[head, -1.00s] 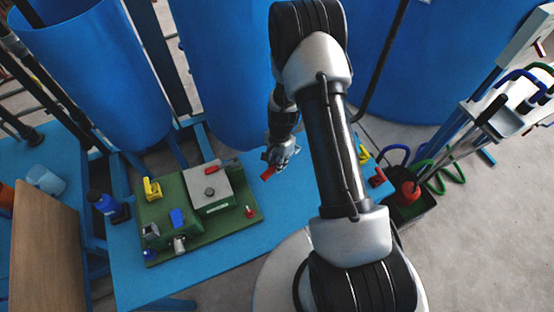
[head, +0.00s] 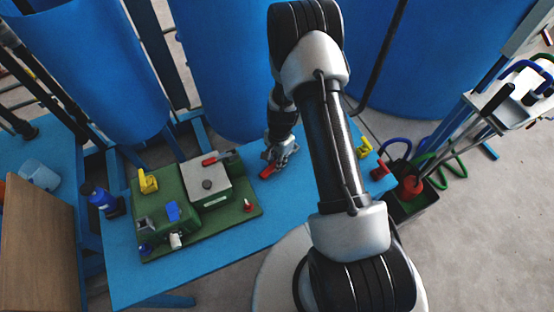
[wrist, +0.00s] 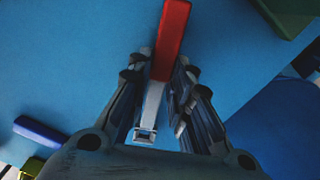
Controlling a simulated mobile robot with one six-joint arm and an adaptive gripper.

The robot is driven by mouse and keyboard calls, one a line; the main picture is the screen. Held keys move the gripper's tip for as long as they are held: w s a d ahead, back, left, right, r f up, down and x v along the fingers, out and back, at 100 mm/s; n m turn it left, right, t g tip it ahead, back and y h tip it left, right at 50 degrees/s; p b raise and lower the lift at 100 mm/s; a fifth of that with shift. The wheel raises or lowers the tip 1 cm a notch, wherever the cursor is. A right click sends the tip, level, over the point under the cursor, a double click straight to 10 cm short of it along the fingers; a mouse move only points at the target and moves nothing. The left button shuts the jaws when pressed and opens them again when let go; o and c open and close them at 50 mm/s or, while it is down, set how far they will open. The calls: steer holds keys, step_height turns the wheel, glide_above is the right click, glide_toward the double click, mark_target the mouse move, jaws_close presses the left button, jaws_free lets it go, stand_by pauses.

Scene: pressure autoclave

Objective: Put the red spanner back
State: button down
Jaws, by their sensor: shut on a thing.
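The red spanner (wrist: 169,45) has a red handle and a bare metal shank with a square end (wrist: 145,133). In the wrist view it lies between the fingers of my gripper (wrist: 162,82), which is shut on it. The red handle sticks out past the fingertips. In the head view my gripper (head: 275,157) is over the blue bench (head: 270,205), right of the green machine, with the red handle (head: 268,171) showing at its tips. I cannot tell whether the spanner touches the bench.
The green machine (head: 150,215) carries a red-handled lever (head: 210,160), a yellow part (head: 147,181) and a small red part (head: 247,206). Yellow (head: 365,146) and red (head: 380,169) items are at the bench's right end. A blue bar (wrist: 40,132) lies left in the wrist view. Large blue tanks stand behind.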

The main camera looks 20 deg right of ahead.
steer(key=shift+f+b, duration=0.4)
steer(key=shift+f, duration=0.15)
steer(key=shift+s+f, duration=0.2)
steer(key=shift+f, duration=0.15)
steer(key=c, duration=1.8)
jaws_free()
steer(key=shift+c, duration=0.2)
steer(key=o, duration=0.5)
steer(key=shift+f, duration=0.1)
steer(key=r, duration=1.2)
steer(key=shift+w+d+r, duration=0.1)
steer(key=shift+w+d, duration=0.25)
